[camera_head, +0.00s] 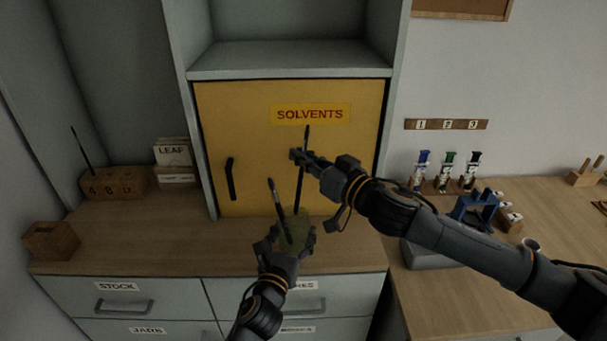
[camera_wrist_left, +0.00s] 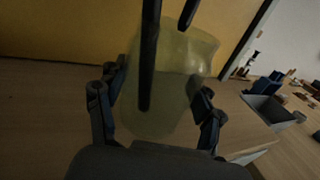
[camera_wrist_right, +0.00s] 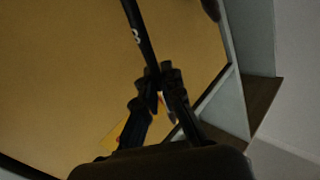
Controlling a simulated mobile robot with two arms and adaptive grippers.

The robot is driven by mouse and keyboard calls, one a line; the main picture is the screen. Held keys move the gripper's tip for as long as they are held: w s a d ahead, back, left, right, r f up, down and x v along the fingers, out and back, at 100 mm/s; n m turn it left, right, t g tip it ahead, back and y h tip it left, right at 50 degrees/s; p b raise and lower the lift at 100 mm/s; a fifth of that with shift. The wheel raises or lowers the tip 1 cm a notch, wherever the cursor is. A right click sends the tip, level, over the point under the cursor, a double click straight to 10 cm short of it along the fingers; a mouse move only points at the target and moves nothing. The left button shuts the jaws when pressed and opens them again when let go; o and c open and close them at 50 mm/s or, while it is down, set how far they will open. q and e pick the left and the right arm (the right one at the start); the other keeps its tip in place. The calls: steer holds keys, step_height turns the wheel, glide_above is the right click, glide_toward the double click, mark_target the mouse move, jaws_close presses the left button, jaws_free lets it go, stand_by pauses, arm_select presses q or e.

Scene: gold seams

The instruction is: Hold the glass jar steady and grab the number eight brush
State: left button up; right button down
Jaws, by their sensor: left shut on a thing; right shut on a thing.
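The cloudy greenish glass jar (camera_head: 297,232) stands on the wooden counter before the yellow cabinet. My left gripper (camera_head: 286,242) is shut around it; the left wrist view shows the jar (camera_wrist_left: 178,85) between the fingers. A dark brush (camera_head: 279,205) leans in the jar. My right gripper (camera_head: 298,156) is shut on the number eight brush (camera_head: 301,185), a long black one, above the jar. Its white 8 shows on the handle in the right wrist view (camera_wrist_right: 136,36). The brush's lower end is at the jar's mouth; whether it is inside is unclear.
The yellow SOLVENTS cabinet door (camera_head: 245,130) stands close behind, with a black handle (camera_head: 231,178). A numbered wooden block (camera_head: 115,184) holds one brush at the left, beside a wooden box (camera_head: 51,240). A blue stand (camera_head: 474,211) and several small bottles are on the right bench.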

arm_select(q)
steer(key=o, duration=1.4)
